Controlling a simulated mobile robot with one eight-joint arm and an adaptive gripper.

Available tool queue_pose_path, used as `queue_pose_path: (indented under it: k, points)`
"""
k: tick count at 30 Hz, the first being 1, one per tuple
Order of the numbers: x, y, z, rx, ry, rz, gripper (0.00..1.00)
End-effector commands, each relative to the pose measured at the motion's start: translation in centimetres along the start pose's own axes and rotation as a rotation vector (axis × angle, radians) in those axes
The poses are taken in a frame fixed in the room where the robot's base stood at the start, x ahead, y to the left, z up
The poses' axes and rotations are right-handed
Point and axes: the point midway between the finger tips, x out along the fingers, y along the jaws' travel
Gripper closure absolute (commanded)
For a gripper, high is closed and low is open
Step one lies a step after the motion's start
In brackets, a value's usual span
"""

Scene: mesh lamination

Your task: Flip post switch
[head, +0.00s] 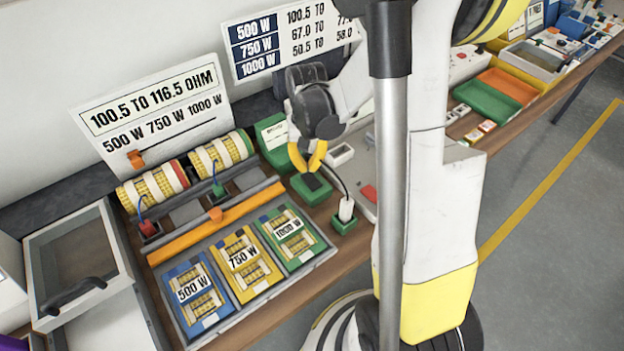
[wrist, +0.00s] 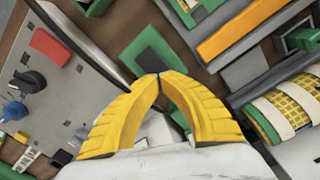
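My gripper (head: 308,160) has yellow fingers and hangs over the bench, right of the two striped coils. In the wrist view its fingertips (wrist: 159,76) meet, with nothing seen between them. Just below the tips in the head view is a green block with a black top (head: 311,184). In the wrist view a green block with a darker top (wrist: 140,45) lies just beyond the fingertips, partly hidden by them. I cannot tell whether the tips touch it. No part is labelled as the post switch; this block may be it, and its switch position cannot be read.
A white plug-like piece on a green base (head: 345,212) with a black cable stands close right of the block. A grey panel with a red block (head: 370,194) is beyond it. Left are the orange bar (head: 217,221) and the 500, 750 and 1000 W cards (head: 241,259).

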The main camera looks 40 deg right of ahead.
Motion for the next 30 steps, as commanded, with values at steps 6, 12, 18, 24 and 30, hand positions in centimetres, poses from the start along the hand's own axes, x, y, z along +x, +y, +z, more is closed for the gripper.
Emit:
queue_pose_path:
  k: [6,12,18,24,30]
  points:
    - [0.4,0.0,0.0,0.000,0.000,0.000,1.00]
    - [0.7,0.0,0.0,0.000,0.000,0.000,1.00]
    - [1.0,0.0,0.0,0.000,0.000,0.000,1.00]
    - [1.3,0.0,0.0,0.000,0.000,0.000,1.00]
    - [1.6,0.0,0.0,0.000,0.000,0.000,1.00]
